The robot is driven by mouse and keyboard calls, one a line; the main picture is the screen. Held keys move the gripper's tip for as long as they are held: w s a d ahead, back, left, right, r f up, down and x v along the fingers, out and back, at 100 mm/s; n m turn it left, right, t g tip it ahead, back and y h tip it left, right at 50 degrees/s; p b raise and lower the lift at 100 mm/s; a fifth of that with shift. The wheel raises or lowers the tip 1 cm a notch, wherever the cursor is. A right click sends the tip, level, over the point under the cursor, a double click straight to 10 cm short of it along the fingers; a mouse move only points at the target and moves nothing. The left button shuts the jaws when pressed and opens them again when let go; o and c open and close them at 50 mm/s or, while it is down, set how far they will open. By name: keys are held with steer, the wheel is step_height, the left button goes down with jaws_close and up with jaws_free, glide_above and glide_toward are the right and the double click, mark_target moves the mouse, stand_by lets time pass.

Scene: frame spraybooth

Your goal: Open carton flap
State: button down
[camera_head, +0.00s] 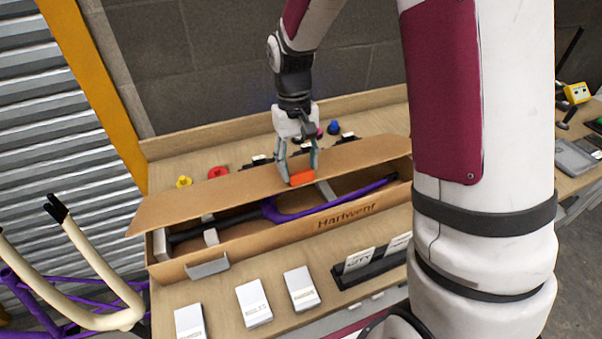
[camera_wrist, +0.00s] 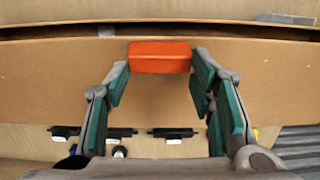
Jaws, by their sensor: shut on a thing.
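A long cardboard carton (camera_head: 275,234) lies on the wooden bench, with dark printing on its front wall. Its long flap (camera_head: 225,192) is partly raised along the back side, and the carton's inside shows in front of it. An orange pull tab (camera_head: 302,178) sits at the middle of the flap's edge. My gripper (camera_head: 298,172) reaches down over the flap and is shut on this tab. In the wrist view the orange tab (camera_wrist: 160,56) lies between the fingertips, with the brown flap (camera_wrist: 260,78) behind. A purple bicycle frame (camera_head: 340,201) with a dark tube lies inside the carton.
White small boxes (camera_head: 254,304) and a black card holder (camera_head: 371,266) stand in front of the carton. Red (camera_head: 218,172), yellow (camera_head: 184,182) and blue (camera_head: 334,127) items lie behind it. A cream-and-purple frame (camera_head: 90,260) stands at left.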

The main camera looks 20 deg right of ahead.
steer(key=w+r, duration=0.1)
steer(key=w, duration=0.1)
steer(key=w+r, duration=0.1)
steer(key=shift+w+r+b, duration=0.35)
steer(key=shift+w+b, duration=0.05)
steer(key=w+r+b, duration=0.3)
steer(key=w+b, duration=0.6)
steer(key=w, duration=0.7)
steer(key=shift+w+d, duration=0.15)
steer(key=shift+w, duration=0.4)
steer(key=c, duration=1.4)
jaws_free()
steer(key=shift+d, duration=0.3)
steer(key=o, duration=0.7)
steer(key=shift+r, duration=0.1)
steer(key=shift+a+r, duration=0.1)
steer(key=shift+a, duration=0.1)
